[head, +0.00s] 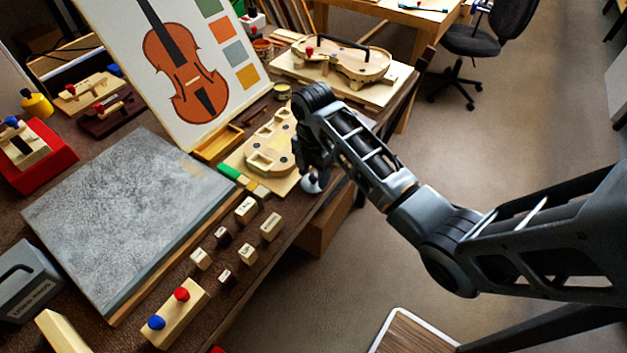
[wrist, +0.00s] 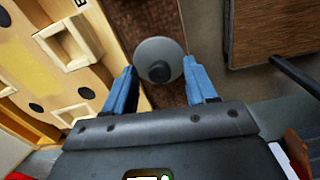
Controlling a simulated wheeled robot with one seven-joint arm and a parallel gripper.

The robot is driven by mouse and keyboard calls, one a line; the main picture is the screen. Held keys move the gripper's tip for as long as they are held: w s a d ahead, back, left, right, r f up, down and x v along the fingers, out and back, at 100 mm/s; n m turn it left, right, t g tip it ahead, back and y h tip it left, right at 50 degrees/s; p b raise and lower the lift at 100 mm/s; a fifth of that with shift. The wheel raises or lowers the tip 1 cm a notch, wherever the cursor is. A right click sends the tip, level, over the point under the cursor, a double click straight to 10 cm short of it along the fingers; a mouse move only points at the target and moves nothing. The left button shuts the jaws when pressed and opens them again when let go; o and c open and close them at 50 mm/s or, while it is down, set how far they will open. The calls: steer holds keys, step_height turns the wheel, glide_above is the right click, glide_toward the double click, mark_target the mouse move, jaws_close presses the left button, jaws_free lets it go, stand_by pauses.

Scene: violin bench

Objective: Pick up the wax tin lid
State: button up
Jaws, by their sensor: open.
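The wax tin lid appears to be the round grey disc (wrist: 172,48) with a dark central knob in the wrist view. It lies on the brown bench top near the bench edge. In the head view a pale rounded piece of it (head: 311,186) shows just under my gripper, the rest hidden by the arm. My gripper (wrist: 161,68) is open, its two blue fingers apart on the left and right of the lid's near part. I see no clear contact between fingers and lid. In the head view my gripper (head: 312,168) points down at the bench edge.
A wooden violin mould (head: 270,142) on a board lies close on the left of my gripper. Several small labelled blocks (head: 246,209) stand nearer on the bench. A grey stone slab (head: 120,215) lies farther left. The floor is open on the right.

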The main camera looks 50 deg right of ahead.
steer(key=shift+c, duration=0.2)
jaws_close()
stand_by(0.3)
steer(key=shift+r, duration=0.1)
